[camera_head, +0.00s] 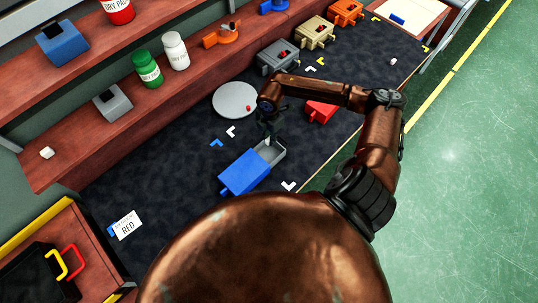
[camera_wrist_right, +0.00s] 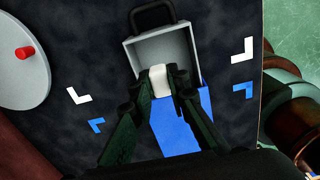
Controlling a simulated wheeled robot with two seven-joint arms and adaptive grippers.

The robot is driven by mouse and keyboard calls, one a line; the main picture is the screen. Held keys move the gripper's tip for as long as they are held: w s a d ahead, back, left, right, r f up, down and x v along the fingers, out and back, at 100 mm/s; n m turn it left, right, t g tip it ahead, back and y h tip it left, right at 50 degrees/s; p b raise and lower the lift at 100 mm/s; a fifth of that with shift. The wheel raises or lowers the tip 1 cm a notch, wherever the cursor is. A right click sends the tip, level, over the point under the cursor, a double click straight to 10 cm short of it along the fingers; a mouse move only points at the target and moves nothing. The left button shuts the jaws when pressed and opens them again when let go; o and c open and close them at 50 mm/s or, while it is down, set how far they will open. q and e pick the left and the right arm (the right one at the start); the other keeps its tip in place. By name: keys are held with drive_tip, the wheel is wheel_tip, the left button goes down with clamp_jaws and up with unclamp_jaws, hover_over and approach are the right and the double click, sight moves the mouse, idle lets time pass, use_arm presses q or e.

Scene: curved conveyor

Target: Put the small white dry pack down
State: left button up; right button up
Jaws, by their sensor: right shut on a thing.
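My right gripper (camera_head: 268,136) reaches down over a blue box (camera_head: 243,172) with an open grey drawer (camera_head: 273,152). In the right wrist view the gripper (camera_wrist_right: 159,84) is shut on the small white dry pack (camera_wrist_right: 159,76). The pack is between the fingertips, over the part of the grey drawer (camera_wrist_right: 142,55) nearest the blue box (camera_wrist_right: 182,125). The drawer looks empty, with a black handle (camera_wrist_right: 152,14) at its far end. I cannot tell whether the pack touches the drawer. My left gripper is not in view.
A grey round plate (camera_head: 233,101) with a small red piece (camera_head: 248,108) lies beside the drawer. A red box (camera_head: 320,112) is to the right. Shelves with bottles and boxes run along the back.

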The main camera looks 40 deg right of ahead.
sight(272, 152)
drive_tip(key=m, duration=0.2)
drive_tip(key=d+m, duration=0.1)
drive_tip(key=shift+s+d+f+m, duration=0.1)
drive_tip(key=shift+s+m, duration=0.15)
drive_tip(key=shift+m, duration=0.15)
drive_tip(key=shift+f, duration=0.35)
wheel_tip(272, 152, down, 9)
drive_tip(key=shift+f, duration=0.15)
drive_tip(key=shift+f, duration=0.15)
drive_tip(key=o, duration=0.8)
drive_tip(key=shift+o, duration=0.2)
wheel_tip(272, 152, up, 12)
drive_tip(key=shift+r, duration=0.2)
